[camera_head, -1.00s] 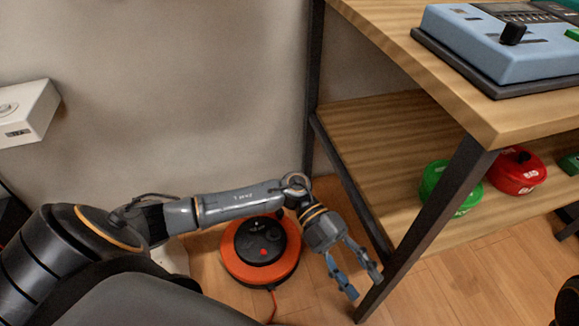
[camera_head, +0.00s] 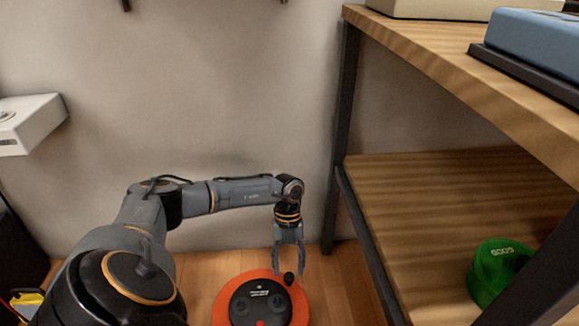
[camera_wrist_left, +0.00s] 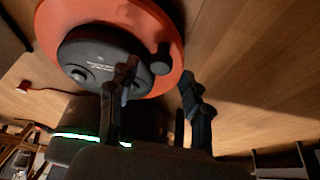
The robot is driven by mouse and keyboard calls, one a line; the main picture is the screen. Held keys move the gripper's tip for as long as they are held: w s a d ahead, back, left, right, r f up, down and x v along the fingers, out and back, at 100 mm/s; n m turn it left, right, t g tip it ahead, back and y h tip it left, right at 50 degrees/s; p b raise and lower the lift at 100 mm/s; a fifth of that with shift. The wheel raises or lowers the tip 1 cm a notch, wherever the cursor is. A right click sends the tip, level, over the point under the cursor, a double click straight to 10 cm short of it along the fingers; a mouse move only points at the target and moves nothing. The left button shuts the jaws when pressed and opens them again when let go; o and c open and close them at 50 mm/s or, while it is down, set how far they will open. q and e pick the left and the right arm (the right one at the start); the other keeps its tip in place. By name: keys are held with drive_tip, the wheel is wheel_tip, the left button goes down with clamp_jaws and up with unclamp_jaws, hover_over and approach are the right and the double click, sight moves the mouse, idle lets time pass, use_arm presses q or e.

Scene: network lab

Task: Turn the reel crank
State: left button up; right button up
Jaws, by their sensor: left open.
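The reel (camera_head: 228,290) is an orange disc with a black hub, flat on the wooden floor at the bottom of the head view. It also shows in the left wrist view (camera_wrist_left: 62,22). Its crank knob (camera_head: 289,279) is a short black peg at the hub's right edge; it also shows in the left wrist view (camera_wrist_left: 161,58). My left gripper (camera_head: 290,272) points down over the reel, open, with its fingertips on either side of the knob in the picture. In the left wrist view its fingertips (camera_wrist_left: 158,74) flank the knob's near side; I cannot tell contact. My right gripper is not in view.
A wooden shelf unit (camera_head: 440,200) with dark metal legs stands close on the right, with a green can (camera_head: 497,268) on its lower board. A blue device (camera_head: 535,42) is on top. The wall is behind; a white box (camera_head: 35,122) is at left.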

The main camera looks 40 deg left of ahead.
use_arm(q)
drive_tip(key=shift+b+x, duration=0.4)
drive_tip(key=shift+x, duration=0.8)
drive_tip(key=shift+r, duration=0.1)
clamp_jaws()
